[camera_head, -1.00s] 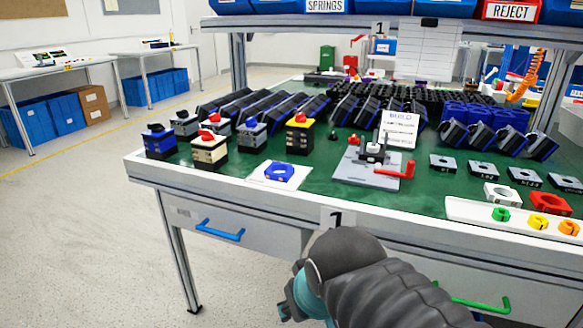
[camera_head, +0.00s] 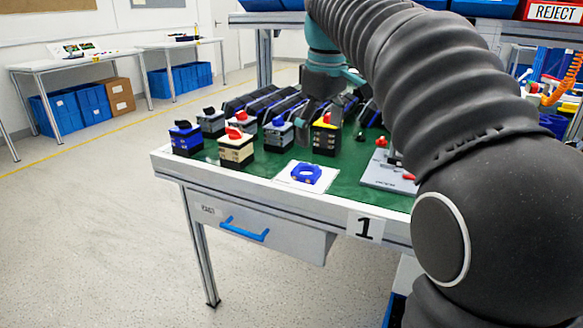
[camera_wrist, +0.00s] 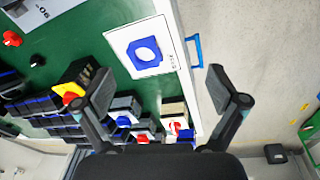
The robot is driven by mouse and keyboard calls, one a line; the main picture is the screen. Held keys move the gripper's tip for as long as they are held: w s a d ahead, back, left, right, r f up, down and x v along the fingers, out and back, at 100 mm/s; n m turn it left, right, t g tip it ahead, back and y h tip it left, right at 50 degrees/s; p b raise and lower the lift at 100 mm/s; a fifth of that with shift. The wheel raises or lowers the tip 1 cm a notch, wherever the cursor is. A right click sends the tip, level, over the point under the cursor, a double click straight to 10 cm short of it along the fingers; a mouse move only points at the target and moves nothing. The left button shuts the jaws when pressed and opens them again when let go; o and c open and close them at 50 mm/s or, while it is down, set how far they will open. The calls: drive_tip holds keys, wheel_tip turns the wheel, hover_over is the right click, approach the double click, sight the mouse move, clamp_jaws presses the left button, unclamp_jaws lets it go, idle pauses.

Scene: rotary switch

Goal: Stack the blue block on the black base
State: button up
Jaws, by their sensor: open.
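A blue ring-shaped block (camera_head: 306,182) with a hole lies on a white card near the table's front edge; it also shows in the wrist view (camera_wrist: 133,52). A black-and-yellow switch (camera_head: 325,141) with a red knob stands behind the card. I cannot tell which black part is the task's base. My gripper (camera_head: 318,122) is open and empty above the row of switches, fingers pointing down. In the wrist view its spread fingers (camera_wrist: 162,88) have the blue ring beyond them.
A beige-and-black switch (camera_head: 236,151) and a grey switch with a blue knob (camera_head: 278,135) stand close by. Dark bins fill the table behind. A grey fixture plate (camera_head: 388,177) with a red handle is at right, partly hidden by my arm. The card (camera_head: 287,177) has clear green surface around it.

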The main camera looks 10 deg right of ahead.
drive_tip(key=w+r+n+g, duration=0.2)
drive_tip(key=w+n, duration=0.1)
drive_tip(key=w, duration=0.4)
drive_tip(key=b, duration=0.2)
hover_over(307, 165)
drive_tip(key=s, duration=0.3)
wheel_tip(307, 165, down, 9)
drive_tip(key=shift+w+r, duration=0.1)
drive_tip(key=shift+w+a+f+b, duration=0.15)
drive_tip(key=shift+f+b, duration=0.3)
drive_tip(key=shift+f, duration=0.85)
drive_tip(key=shift+a+f+b, duration=0.2)
drive_tip(key=shift+f+b, duration=0.2)
drive_tip(key=shift+f, duration=0.9)
drive_tip(key=c, duration=1.2)
